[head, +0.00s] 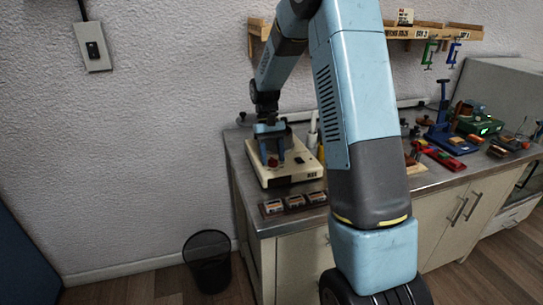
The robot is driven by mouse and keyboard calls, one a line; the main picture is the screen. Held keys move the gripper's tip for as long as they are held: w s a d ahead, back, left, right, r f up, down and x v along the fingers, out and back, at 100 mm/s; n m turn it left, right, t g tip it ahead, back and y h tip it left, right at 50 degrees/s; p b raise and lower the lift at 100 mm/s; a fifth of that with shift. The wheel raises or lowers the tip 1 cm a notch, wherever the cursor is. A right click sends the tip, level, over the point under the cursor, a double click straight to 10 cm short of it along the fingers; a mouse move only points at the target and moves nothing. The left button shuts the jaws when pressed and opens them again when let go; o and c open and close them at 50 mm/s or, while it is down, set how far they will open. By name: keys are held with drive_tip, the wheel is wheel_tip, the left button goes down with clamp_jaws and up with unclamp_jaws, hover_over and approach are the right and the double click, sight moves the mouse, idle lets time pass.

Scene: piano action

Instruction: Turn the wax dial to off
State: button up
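A cream, box-shaped unit (296,177) stands on the left end of the metal bench, with a small dark label on its front right that is too small to read surely. A small red part (272,162) shows on top of it, between my fingers; it may be the wax dial. My gripper (273,160) points down over the unit, its two blue fingers apart, with their tips beside the red part. I cannot tell whether they touch it. The dial's setting cannot be made out.
Bottles (313,130) stand behind the unit. My own arm hides the bench's middle. Tools, a blue stand (443,115) and a green box (480,126) crowd the right. A black bin (208,262) stands on the floor.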

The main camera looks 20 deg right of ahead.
drive_tip(key=shift+o, duration=0.4)
drive_tip(key=v, duration=1.3)
drive_tip(key=shift+w+r, duration=0.2)
drive_tip(key=shift+r, duration=0.05)
drive_tip(key=s+r+t, duration=0.3)
drive_tip(key=s+r, duration=0.2)
drive_tip(key=s, duration=0.4)
drive_tip(key=s+r+t, duration=0.2)
drive_tip(key=s+r, duration=0.3)
drive_tip(key=s, duration=0.3)
drive_tip(key=s+f+t, duration=0.1)
drive_tip(key=s+t, duration=0.4)
drive_tip(key=s, duration=1.2)
drive_tip(key=shift+a+f, duration=0.15)
drive_tip(key=shift+f, duration=0.25)
